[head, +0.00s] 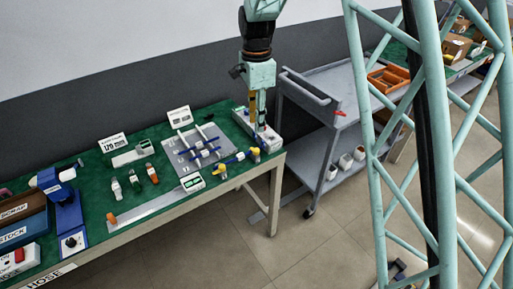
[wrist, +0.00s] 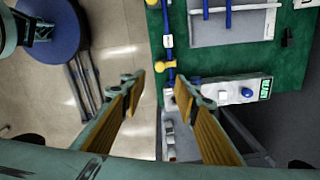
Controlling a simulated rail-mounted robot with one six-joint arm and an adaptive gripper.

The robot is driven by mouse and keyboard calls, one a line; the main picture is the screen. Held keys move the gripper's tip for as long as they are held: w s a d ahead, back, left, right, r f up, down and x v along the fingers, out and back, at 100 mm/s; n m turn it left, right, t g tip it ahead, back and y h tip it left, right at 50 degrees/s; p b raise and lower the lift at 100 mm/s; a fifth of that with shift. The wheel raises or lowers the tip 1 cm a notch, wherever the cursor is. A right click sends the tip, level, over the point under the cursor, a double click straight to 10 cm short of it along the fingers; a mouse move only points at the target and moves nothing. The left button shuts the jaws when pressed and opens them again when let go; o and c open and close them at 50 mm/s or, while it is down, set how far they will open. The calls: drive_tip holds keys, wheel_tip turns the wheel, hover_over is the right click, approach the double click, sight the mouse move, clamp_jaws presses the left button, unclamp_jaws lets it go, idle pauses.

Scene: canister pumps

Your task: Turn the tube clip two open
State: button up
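My gripper (head: 257,120) hangs over the right end of the green bench. In the wrist view my gripper (wrist: 158,84) is open, with a wide gap between its yellow-padded fingers and nothing held. A blue tube line with yellow fittings (wrist: 167,64) lies ahead of the fingertips. It also shows in the head view as a blue tube with yellow fittings (head: 240,157) near the bench's front right corner. No readable label shows which piece is tube clip two.
A grey plate with blue tubing (head: 180,143) lies left of my gripper. A white box with a blue button (wrist: 235,91) sits to the right in the wrist view. A grey cart (head: 325,95) stands right of the bench. Bins (head: 22,212) crowd the left end.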

sight(257, 149)
wheel_tip(257, 149, down, 13)
drive_tip(key=b, duration=0.2)
drive_tip(key=shift+b, duration=0.3)
idle(0.3)
drive_tip(key=c, duration=0.8)
